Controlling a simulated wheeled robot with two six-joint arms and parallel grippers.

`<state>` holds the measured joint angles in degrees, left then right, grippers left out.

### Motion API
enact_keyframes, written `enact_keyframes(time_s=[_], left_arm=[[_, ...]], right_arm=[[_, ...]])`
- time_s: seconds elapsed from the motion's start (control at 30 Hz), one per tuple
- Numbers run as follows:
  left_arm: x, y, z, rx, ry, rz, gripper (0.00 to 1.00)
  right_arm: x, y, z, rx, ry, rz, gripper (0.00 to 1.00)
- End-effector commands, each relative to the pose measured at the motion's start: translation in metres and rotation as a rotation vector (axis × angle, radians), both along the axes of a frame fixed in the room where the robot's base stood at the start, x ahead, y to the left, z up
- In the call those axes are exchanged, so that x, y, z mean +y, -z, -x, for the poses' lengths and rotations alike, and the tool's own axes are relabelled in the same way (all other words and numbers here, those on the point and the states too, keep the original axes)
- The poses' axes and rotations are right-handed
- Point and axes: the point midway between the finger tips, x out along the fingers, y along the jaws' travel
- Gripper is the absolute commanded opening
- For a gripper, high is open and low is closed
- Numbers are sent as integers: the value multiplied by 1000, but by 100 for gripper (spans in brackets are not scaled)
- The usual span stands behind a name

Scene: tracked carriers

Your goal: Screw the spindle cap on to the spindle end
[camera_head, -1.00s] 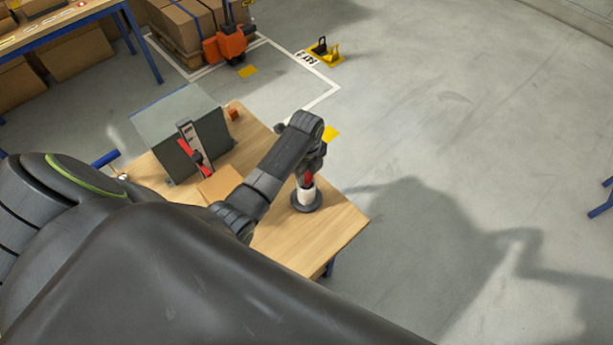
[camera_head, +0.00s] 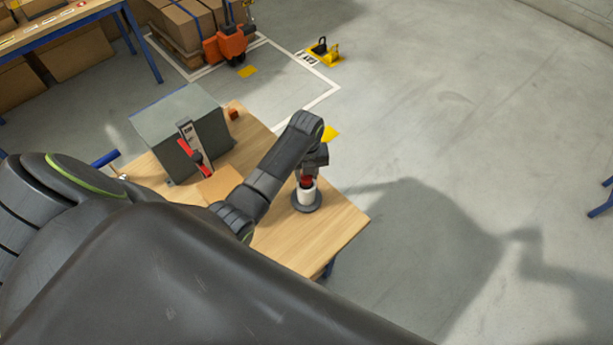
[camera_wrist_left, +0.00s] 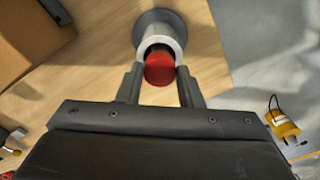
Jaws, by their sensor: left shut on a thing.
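The red spindle cap (camera_wrist_left: 159,69) sits between the fingers of my left gripper (camera_wrist_left: 160,88), which is shut on it. In the head view the cap (camera_head: 306,181) shows just under my left gripper (camera_head: 308,174). The white spindle end (camera_head: 306,196) stands upright on a dark round base (camera_head: 305,207) on the wooden table. In the left wrist view the white spindle end (camera_wrist_left: 158,35) is directly beyond the cap, on its grey base (camera_wrist_left: 160,17). The cap is at the top of the spindle; I cannot tell how far the threads engage. My right gripper is not in view.
The wooden table (camera_head: 340,222) also holds a grey box-like machine (camera_head: 180,118) with a red lever (camera_head: 191,152), and a cardboard box (camera_head: 219,185). A small orange block (camera_head: 233,114) lies at the back. The table's right end is clear.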

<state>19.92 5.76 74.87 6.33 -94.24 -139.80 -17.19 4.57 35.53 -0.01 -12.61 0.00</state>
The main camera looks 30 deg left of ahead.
Motion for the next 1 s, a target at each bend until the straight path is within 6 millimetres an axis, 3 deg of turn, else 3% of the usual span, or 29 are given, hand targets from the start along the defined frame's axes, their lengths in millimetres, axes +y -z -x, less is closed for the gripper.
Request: enact_keyframes(time_s=[0.23, 0.53, 0.57, 0.7, 1.0], left_arm=[[1, -1, -1, -3, 229, -2, 14], [1, -1, -1, -4, 259, -3, 14], [1, -1, -1, -4, 259, -3, 37], [1, -1, -1, -3, 258, -2, 53], [0, 0, 0, -1, 233, 0, 53]], right_arm=[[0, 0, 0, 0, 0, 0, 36], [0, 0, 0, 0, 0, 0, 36], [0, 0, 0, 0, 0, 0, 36], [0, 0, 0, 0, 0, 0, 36], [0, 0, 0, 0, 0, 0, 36]])
